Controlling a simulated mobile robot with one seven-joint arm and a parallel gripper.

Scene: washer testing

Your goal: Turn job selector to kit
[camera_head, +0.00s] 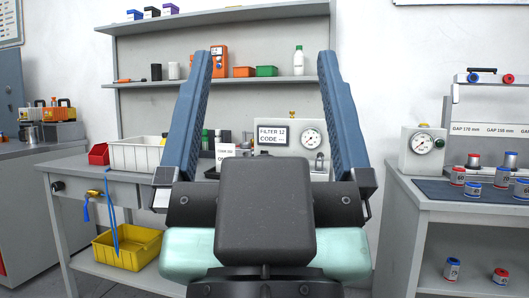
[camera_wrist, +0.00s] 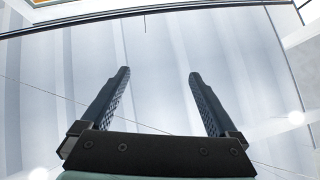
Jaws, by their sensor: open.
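My gripper (camera_head: 265,55) is open and empty, its two blue-grey fingers raised wide apart in front of the middle bench. In the wrist view its fingers (camera_wrist: 159,73) are apart with only a pale, streaked surface beyond them. No part labelled as a job selector can be made out. A black round knob (camera_head: 57,186) sits on the left front of the middle bench. A grey panel (camera_head: 290,143) at the back of that bench carries a "FILTER 12 CODE" display (camera_head: 272,136) and a dial gauge (camera_head: 311,138). My gripper and wrist hide part of the bench.
A white bin (camera_head: 135,154) and red bin (camera_head: 98,154) stand on the bench. A yellow bin (camera_head: 127,247) is below, near a hanging blue cord (camera_head: 112,225). The right bench (camera_head: 405,200) holds a gauge box (camera_head: 421,152) and several small cans. A shelf (camera_head: 225,18) spans the wall behind.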

